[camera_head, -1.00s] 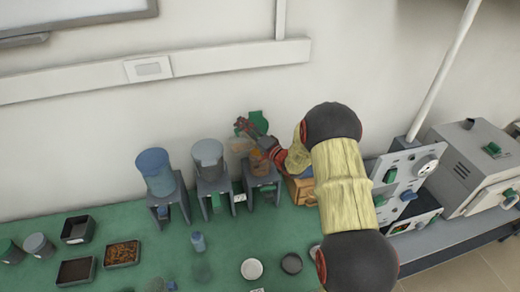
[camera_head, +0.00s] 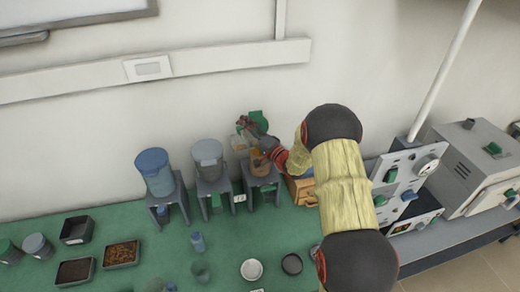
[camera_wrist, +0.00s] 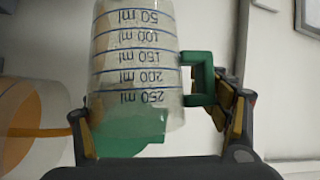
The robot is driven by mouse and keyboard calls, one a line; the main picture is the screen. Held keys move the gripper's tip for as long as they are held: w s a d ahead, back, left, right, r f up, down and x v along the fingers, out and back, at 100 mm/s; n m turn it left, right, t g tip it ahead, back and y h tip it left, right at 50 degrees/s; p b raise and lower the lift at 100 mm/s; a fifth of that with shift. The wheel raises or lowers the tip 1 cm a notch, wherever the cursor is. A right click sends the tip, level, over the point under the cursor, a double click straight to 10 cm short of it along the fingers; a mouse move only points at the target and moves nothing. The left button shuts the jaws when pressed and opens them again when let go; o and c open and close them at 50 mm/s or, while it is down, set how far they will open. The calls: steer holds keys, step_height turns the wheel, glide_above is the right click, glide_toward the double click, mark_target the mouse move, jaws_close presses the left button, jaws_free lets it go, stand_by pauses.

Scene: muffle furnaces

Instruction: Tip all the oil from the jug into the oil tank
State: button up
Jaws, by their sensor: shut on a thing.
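The clear jug (camera_wrist: 135,60) has blue volume marks and a green handle (camera_wrist: 200,78). Its marks read upside down in the wrist view. My gripper (camera_wrist: 160,118) is shut on it, with a finger on either side. In the head view my gripper (camera_head: 252,127) holds the jug (camera_head: 239,143) tilted above the oil tank (camera_head: 260,163), which stands on a grey stand and holds orange-brown oil. The tank (camera_wrist: 28,130) also shows at the left of the wrist view. No clear oil shows in the jug; its mouth is hard to make out.
Two more tanks, one blue (camera_head: 155,172) and one grey (camera_head: 208,158), stand on stands to the left. The green bench (camera_head: 130,275) carries dark trays (camera_head: 76,230), dishes (camera_head: 252,269) and a small bottle (camera_head: 198,242). A wooden box (camera_head: 301,190) stands close to the right of the tank.

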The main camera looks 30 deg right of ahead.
steer(key=shift+d+r+m+t, duration=0.2)
steer(key=shift+m+t, duration=0.1)
steer(key=shift+m, duration=0.1)
stand_by(0.5)
steer(key=shift+w+d+b, duration=0.15)
steer(key=shift+w+b, duration=0.3)
steer(key=shift+w, duration=0.15)
steer(key=a+n+g, duration=0.1)
steer(key=s+a+f+n+g+p, duration=0.1)
steer(key=n, duration=0.1)
steer(key=shift+a+f+n, duration=0.15)
steer(key=shift+f+n, duration=0.05)
steer(key=shift+n, duration=0.1)
